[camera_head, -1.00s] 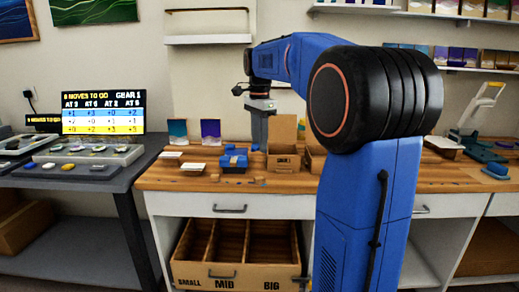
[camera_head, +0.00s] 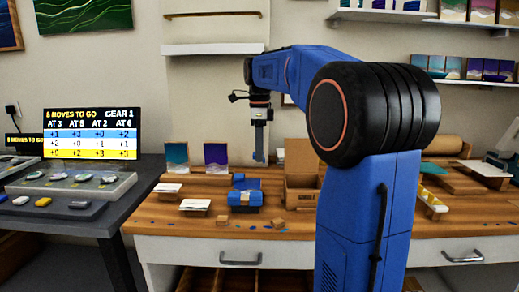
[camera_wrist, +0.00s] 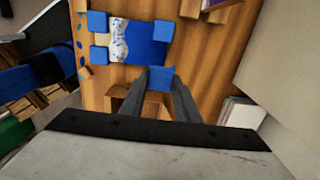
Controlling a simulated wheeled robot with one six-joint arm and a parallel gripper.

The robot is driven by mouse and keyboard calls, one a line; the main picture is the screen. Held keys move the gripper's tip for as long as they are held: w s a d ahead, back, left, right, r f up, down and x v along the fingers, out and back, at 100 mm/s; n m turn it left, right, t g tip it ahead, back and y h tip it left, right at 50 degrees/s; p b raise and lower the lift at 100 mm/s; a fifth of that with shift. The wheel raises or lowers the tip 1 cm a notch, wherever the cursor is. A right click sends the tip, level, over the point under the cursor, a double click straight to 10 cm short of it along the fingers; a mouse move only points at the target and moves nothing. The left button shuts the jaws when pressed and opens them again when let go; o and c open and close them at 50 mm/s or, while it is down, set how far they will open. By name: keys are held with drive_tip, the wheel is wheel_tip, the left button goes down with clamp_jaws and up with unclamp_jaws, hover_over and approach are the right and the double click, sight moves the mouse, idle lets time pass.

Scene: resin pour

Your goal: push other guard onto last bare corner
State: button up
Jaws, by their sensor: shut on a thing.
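The panel (camera_wrist: 145,40), blue with a white patterned end, lies below. Blue guards sit at its upper-left (camera_wrist: 97,22), lower-left (camera_wrist: 99,55) and upper-right (camera_wrist: 163,29) corners. The lower-right corner is close to the held guard in the picture and partly hidden by it. In the head view the blue panel stack (camera_head: 245,198) is left of and below my gripper.
An open cardboard box (camera_head: 300,178) stands right of the panel. Two small upright pictures (camera_head: 216,156) and white cards on blocks (camera_head: 195,204) are to the left. Small wooden blocks (camera_head: 278,223) lie near the bench (camera_head: 175,222) front edge. A display screen (camera_head: 92,134) stands at left.

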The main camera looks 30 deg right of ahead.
hover_over(259, 180)
drive_tip(key=shift+w+d+f, duration=0.1)
drive_tip(key=shift+f, duration=0.9)
drive_tip(key=shift+w+d+f, duration=0.1)
drive_tip(key=shift+w+f, duration=0.05)
drive_tip(key=shift+f, duration=0.8)
drive_tip(key=shift+w+d+f, duration=0.1)
drive_tip(key=shift+f, duration=0.9)
drive_tip(key=shift+f, duration=0.8)
drive_tip(key=shift+s+a+f, duration=0.15)
drive_tip(key=shift+a+f, duration=0.05)
drive_tip(key=shift+f, duration=0.2)
drive_tip(key=o, duration=1)
drive_tip(key=shift+o, duration=0.4)
drive_tip(key=shift+a+r, duration=0.15)
drive_tip(key=shift+r, duration=4)
